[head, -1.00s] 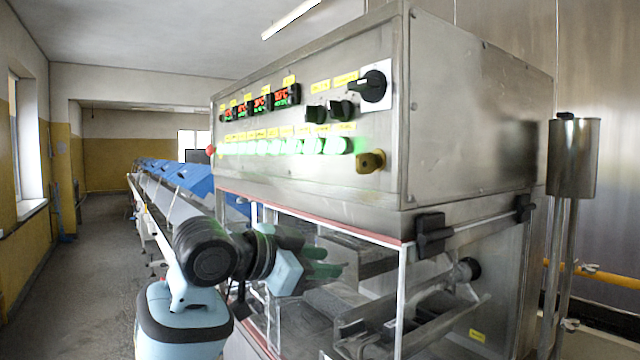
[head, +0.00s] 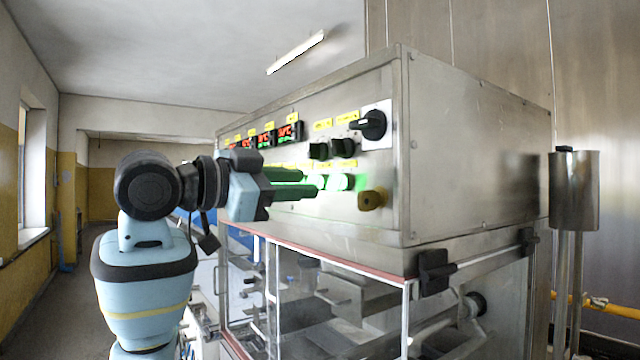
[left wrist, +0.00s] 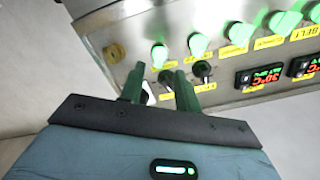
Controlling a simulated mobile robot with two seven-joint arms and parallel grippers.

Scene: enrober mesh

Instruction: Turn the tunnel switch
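The control box (head: 470,150) carries two small black rotary switches, one on the left (head: 318,150) and one on the right (head: 343,147). A larger black rotary switch (head: 372,125) sits on a white plate. The yellow labels there are too small to read, so I cannot tell which one is the tunnel switch. My left gripper (head: 310,182) is open and empty in front of the panel, lower and left of these switches. In the left wrist view its green fingers (left wrist: 160,70) stand apart, with a small black switch showing between them. My right gripper is out of view.
A row of lit green buttons (head: 340,182) runs beside the fingers. A brass-coloured knob (head: 372,199) sits at the panel's lower right. Red temperature displays (head: 290,132) are at upper left. Clear guarding with a red edge (head: 320,261) lies below.

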